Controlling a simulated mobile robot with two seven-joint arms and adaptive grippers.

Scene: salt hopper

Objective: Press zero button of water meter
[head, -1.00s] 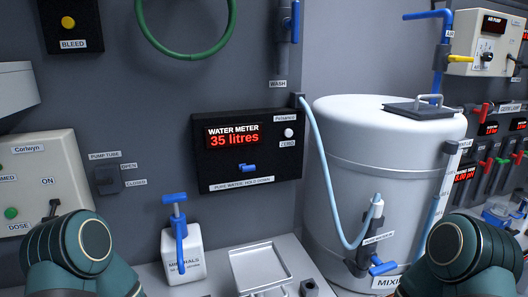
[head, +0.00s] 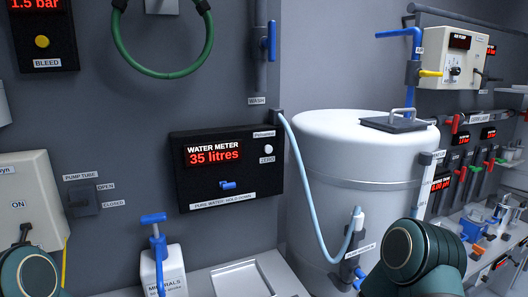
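The water meter (head: 240,180) is a black box on the grey wall in the middle of the head view. Its red display (head: 212,152) reads 35 litres. The white round zero button (head: 268,149) is at its right side, above the ZERO label (head: 267,159). A blue lever (head: 229,185) sits low on the box, above the PURE WATER: HOLD DOWN label. Nothing touches the meter. Only dark green links of my arms show at the lower left and lower right; neither gripper is in view.
A large white mixing tank (head: 352,190) with a pale blue hose stands right of the meter. A minerals bottle with a blue pump (head: 157,240) and a metal tray (head: 240,280) are below it. A pump-tube switch (head: 83,202) is at left. Space directly before the meter is clear.

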